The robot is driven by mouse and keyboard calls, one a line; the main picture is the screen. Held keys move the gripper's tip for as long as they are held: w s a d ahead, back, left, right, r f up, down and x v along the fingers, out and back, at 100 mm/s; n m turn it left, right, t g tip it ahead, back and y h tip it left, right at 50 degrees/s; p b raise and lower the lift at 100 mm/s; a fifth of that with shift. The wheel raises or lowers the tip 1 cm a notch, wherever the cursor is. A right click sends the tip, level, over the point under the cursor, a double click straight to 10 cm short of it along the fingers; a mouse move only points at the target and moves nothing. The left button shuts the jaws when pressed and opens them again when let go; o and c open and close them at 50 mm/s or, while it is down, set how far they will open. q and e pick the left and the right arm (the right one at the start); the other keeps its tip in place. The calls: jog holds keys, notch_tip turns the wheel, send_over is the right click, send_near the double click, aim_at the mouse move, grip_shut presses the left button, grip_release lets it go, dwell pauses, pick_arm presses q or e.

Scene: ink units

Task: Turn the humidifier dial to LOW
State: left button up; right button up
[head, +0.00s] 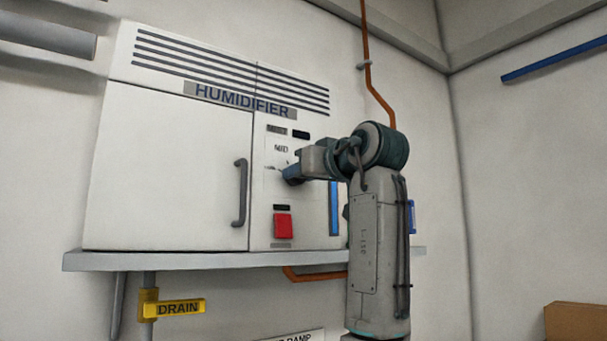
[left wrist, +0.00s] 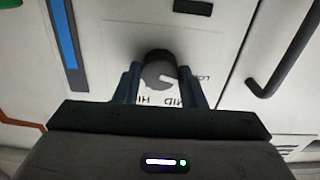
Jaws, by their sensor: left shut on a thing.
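The humidifier (head: 170,165) is a white cabinet with its name on a grey strip. Its dial (left wrist: 158,58) is a dark round knob in the left wrist view, between the two fingers of my left gripper (left wrist: 160,84). The gripper is shut on it. MID (left wrist: 178,102), HI (left wrist: 145,99) and part of LOW (left wrist: 202,78) show upside down around the dial. In the head view my left gripper (head: 291,174) reaches the panel below the MID mark (head: 281,148) and hides the dial. I cannot tell where the dial points. My right gripper is not in view.
A red button (head: 283,226) sits below the dial. A dark door handle (head: 240,193) is to its left and a blue strip (head: 334,208) to its right. A grey shelf (head: 170,260) runs under the cabinet, with a yellow DRAIN tag (head: 180,308) below.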

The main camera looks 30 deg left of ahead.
pick_arm(q)
jog(key=o, duration=1)
jog(key=b+v, duration=0.5)
jog(key=v, duration=0.5)
jog(key=shift+s+d+f, duration=0.1)
jog(key=shift+s+d, duration=0.1)
jog(key=shift+d, duration=0.15)
jog(key=shift+a, duration=0.1)
jog(key=shift+w, duration=0.1)
